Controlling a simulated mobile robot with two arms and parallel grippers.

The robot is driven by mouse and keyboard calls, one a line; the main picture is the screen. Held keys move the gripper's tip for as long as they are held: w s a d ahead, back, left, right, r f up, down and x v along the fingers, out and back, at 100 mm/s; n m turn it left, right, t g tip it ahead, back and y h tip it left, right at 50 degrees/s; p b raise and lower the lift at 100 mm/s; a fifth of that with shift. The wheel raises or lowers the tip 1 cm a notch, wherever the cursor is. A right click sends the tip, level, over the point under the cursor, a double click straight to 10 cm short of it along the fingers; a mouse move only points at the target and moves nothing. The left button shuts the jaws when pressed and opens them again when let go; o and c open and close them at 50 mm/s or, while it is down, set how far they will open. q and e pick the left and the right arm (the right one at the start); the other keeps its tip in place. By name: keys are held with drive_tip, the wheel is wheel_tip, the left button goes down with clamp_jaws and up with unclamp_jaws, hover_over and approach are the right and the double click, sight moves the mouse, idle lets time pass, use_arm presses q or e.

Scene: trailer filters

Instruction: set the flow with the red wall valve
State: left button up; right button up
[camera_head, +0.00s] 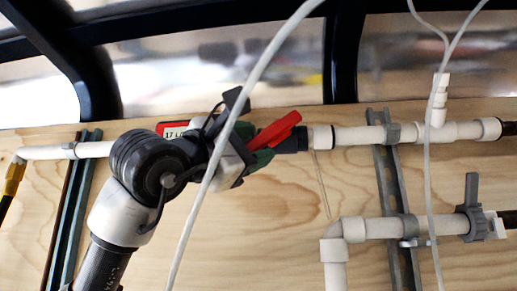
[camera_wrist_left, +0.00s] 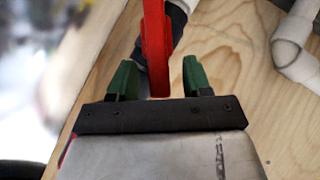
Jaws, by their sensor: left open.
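The red valve handle (camera_head: 275,131) sits on the upper white pipe run on the wooden wall, tilted up to the right. It also shows in the left wrist view (camera_wrist_left: 156,40), where its near end lies between the green fingers. My left gripper (camera_head: 256,146) is at the handle with its fingers open, one on each side. In the left wrist view the gripper (camera_wrist_left: 158,68) shows a gap on both sides of the handle. The valve body is mostly hidden behind the gripper and handle. My right gripper is not in view.
A grey-handled valve (camera_head: 472,203) is on the lower right pipe (camera_head: 380,228). Thin white tubes hang across the view. Metal rails (camera_head: 392,180) hold the pipes. Bare wood lies below the valve.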

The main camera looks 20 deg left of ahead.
use_arm(q)
drive_tip(key=b+v, duration=0.3)
drive_tip(key=v, duration=0.6)
drive_tip(key=shift+a, duration=0.1)
